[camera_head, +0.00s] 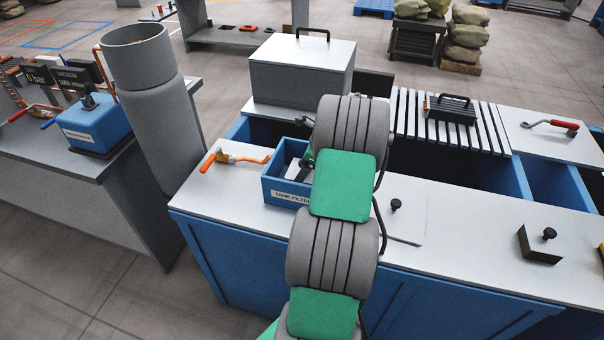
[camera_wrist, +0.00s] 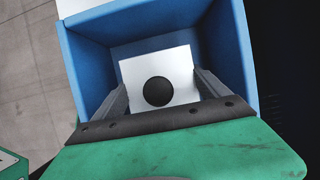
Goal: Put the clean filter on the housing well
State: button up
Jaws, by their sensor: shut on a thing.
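In the wrist view a white, square-topped block with a round black knob, which looks like the clean filter (camera_wrist: 181,66), is inside a blue bin (camera_wrist: 228,45). My gripper (camera_wrist: 160,88) reaches into the bin with a finger on each side of the block, shut on it. In the head view the same bin (camera_head: 275,190), labelled "TANK FILTER", stands on the white bench top. I cannot identify the housing well for certain; a white panel with a black knob (camera_head: 396,205) lies right of my arm.
A similar knobbed block with dark sides (camera_head: 541,244) sits at the bench's right. An orange-handled tool (camera_head: 235,158) lies left of the bin. A grey lidded box (camera_head: 302,72) stands behind, beside a slatted rack (camera_head: 483,126). A tall grey cylinder (camera_head: 160,115) stands at left.

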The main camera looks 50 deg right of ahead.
jog(key=shift+f, duration=0.75)
jog(key=o, duration=1.6)
jog(key=shift+f, duration=0.1)
